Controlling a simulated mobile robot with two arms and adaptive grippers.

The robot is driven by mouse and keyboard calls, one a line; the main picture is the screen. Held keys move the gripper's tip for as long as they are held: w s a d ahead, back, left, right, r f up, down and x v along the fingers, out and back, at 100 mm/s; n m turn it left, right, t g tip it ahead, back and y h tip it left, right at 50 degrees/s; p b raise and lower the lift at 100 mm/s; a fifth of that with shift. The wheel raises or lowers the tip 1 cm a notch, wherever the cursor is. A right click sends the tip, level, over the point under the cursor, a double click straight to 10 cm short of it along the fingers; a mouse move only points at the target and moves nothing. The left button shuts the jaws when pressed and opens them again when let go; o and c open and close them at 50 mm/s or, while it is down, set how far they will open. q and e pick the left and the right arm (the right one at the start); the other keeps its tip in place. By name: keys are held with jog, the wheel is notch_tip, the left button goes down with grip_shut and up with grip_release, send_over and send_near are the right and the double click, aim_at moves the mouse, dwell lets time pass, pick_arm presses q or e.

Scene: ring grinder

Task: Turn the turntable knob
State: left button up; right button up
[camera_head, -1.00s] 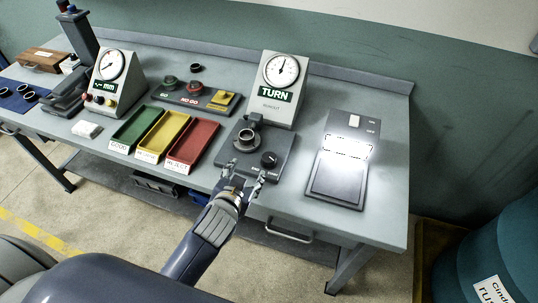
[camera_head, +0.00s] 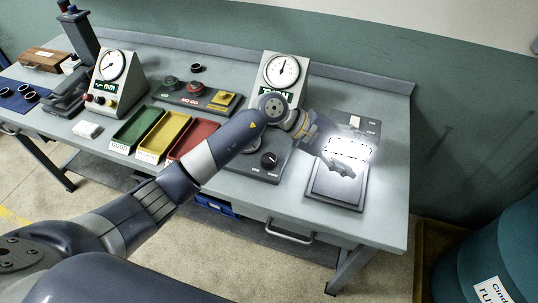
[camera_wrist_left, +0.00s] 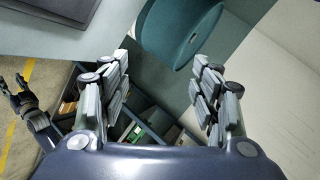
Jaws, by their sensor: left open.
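The turntable knob (camera_head: 269,160) is a small black round knob on the dark turntable base (camera_head: 258,174) on the bench. My left arm passes in front of that base and hides much of it, including the ring seat. My left gripper (camera_head: 345,163) is beyond the knob to its right, over the dark plate with the bright lamp, apart from the knob. In the left wrist view my left gripper (camera_wrist_left: 160,95) has its fingers wide apart with nothing between them. My right gripper (camera_wrist_left: 18,98) shows at the left edge of the left wrist view; its jaw state is unclear.
The lit plate (camera_head: 334,190) lies right of the turntable. The TURN dial gauge (camera_head: 282,75) stands behind, partly covered by my arm. Green, yellow and red trays (camera_head: 162,132) lie to the left. A teal barrel (camera_head: 490,240) stands beyond the bench's right end.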

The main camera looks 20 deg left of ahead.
pick_arm(q)
jog(key=w+a+f+y, duration=0.2)
jog(key=a+f+y, duration=0.3)
jog(key=a, duration=0.4)
notch_tip(320, 180, up, 2)
jog(key=n+g+y, duration=0.2)
jog(key=n+y, duration=0.1)
jog(key=y, duration=0.4)
send_over(269, 157)
notch_tip(269, 157, down, 9)
jog(key=p, duration=0.3)
jog(key=shift+f, duration=0.7)
jog(key=c, duration=1.1)
